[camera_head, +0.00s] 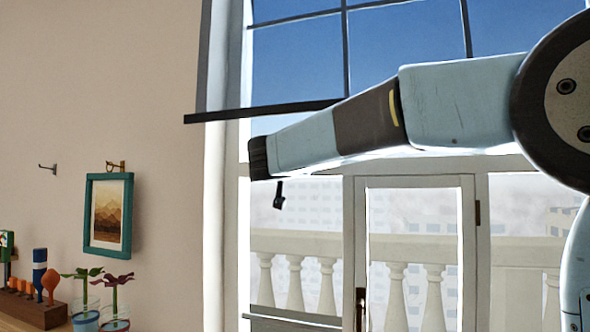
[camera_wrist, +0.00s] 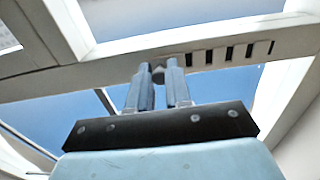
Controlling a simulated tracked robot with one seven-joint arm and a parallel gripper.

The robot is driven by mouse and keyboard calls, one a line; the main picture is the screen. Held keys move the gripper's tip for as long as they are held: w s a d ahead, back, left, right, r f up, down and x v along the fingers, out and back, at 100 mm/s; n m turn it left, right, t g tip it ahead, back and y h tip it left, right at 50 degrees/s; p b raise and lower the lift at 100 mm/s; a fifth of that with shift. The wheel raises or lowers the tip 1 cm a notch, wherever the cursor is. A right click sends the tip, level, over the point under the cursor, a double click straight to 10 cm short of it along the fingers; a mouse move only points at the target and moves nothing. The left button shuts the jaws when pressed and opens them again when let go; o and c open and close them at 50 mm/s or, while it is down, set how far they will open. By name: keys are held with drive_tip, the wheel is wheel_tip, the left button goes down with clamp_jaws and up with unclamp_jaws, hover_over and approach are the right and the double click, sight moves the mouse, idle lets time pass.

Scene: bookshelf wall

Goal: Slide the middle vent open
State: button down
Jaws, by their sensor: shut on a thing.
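The wrist view shows a pale frame bar with a row of dark vent slots (camera_wrist: 228,53); the slots look narrower toward the right. A small grey knob (camera_wrist: 158,74) sits at this bar, left of the slots. My gripper (camera_wrist: 158,66) has its two grey fingers on either side of the knob and is shut on it. In the head view my arm reaches left across the tall window, and its dark end is in front of the window's left side. The fingers, knob and slots cannot be made out there. Whether this vent is the middle one cannot be told.
A glazed door (camera_head: 415,250) with a dark handle (camera_head: 360,305) stands below my arm. A dark latch-like piece (camera_head: 279,195) hangs near my arm's end. A framed picture (camera_head: 108,214) and potted plants (camera_head: 115,305) are at the left, clear of my arm.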

drive_tip(key=shift+d, duration=0.2)
drive_tip(key=c, duration=1)
unclamp_jaws()
drive_tip(key=shift+s, duration=0.1)
drive_tip(key=shift+c, duration=0.2)
drive_tip(key=v, duration=1.3)
drive_tip(key=shift+s, duration=0.35)
